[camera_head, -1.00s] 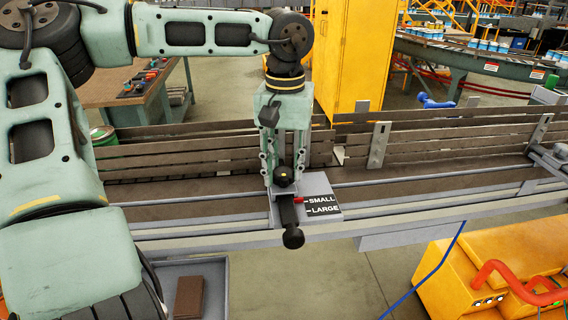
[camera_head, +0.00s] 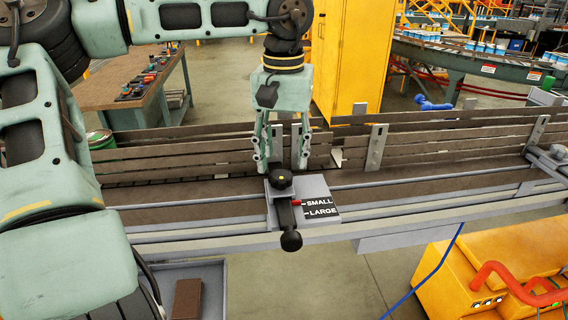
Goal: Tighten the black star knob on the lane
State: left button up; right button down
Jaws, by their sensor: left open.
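The black star knob (camera_head: 280,178) sits on top of a grey plate (camera_head: 318,187) on the near rail of the conveyor lane (camera_head: 400,187). A black lever with a ball end (camera_head: 290,240) points toward me from under the knob. A red pointer (camera_head: 296,202) on the plate is by the SMALL mark, with LARGE printed below it. My left gripper (camera_head: 281,165) points down above and just behind the knob, with its fingers apart and nothing between them. I cannot tell whether a fingertip touches the knob. My right gripper is not in view.
Brown slatted side guards (camera_head: 430,140) run along the lane's far side. A yellow cabinet (camera_head: 350,60) and a workbench (camera_head: 130,85) stand behind. A grey tray with a brown block (camera_head: 188,299) is at lower left. A yellow machine with a red hose (camera_head: 500,285) is at lower right.

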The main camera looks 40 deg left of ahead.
aim_at(285, 175)
pick_arm(q)
notch_tip(285, 175, up, 9)
jog(key=shift+f, duration=0.15)
jog(key=shift+d+f, duration=0.1)
dwell(0.6)
